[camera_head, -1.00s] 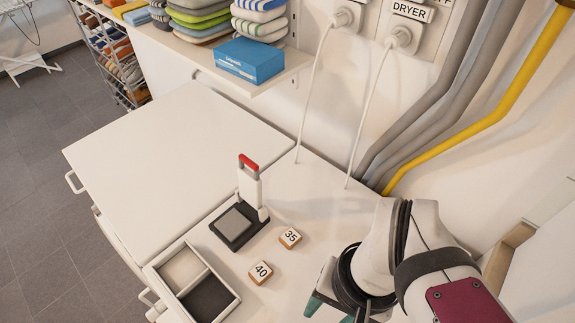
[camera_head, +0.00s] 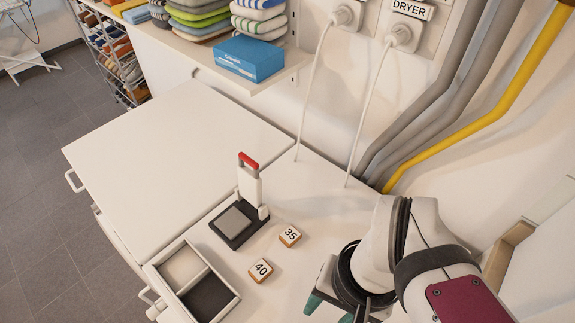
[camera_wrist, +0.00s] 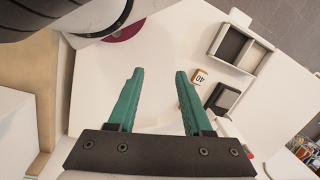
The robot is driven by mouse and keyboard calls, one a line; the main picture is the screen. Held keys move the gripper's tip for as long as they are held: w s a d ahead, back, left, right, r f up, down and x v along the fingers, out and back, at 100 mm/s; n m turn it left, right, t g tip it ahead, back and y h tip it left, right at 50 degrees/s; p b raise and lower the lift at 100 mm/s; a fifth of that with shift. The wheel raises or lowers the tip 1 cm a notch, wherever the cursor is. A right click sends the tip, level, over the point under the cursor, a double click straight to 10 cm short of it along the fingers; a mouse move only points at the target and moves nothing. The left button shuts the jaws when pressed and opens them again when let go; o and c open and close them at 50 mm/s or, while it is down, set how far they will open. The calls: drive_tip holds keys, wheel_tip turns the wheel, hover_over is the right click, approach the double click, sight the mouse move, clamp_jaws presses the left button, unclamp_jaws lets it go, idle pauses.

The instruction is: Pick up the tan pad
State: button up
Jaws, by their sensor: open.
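I cannot make out a separate tan pad for certain in either view. A two-part tray (camera_head: 232,295) at the front of the white counter has a pale beige compartment and a dark grey one. It also shows in the wrist view (camera_wrist: 260,43). A press-like device (camera_head: 250,188) with a red handle and a grey plate on a black base stands behind the tray. My gripper (camera_wrist: 158,73) is open with nothing between its teal fingers. In the head view my gripper (camera_head: 337,308) is at the bottom, right of the tray and blocks.
Two wood-edged blocks, marked 35 (camera_head: 290,236) and 40 (camera_head: 260,270), lie right of the tray and device. A blue box (camera_head: 249,60) and folded cloth stacks (camera_head: 199,18) sit on the shelf. White cords and pipes (camera_head: 430,100) run along the back wall. The left counter is clear.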

idle(0.3)
drive_tip(key=o, duration=0.8)
drive_tip(key=shift+c, duration=0.2)
drive_tip(key=m+t+y, duration=0.7)
drive_tip(key=m+t, duration=0.3)
drive_tip(key=m, duration=1.2)
approach(293, 238)
drive_tip(key=x, duration=0.9)
drive_tip(key=shift+w, duration=0.1)
drive_tip(key=shift+c, duration=0.3)
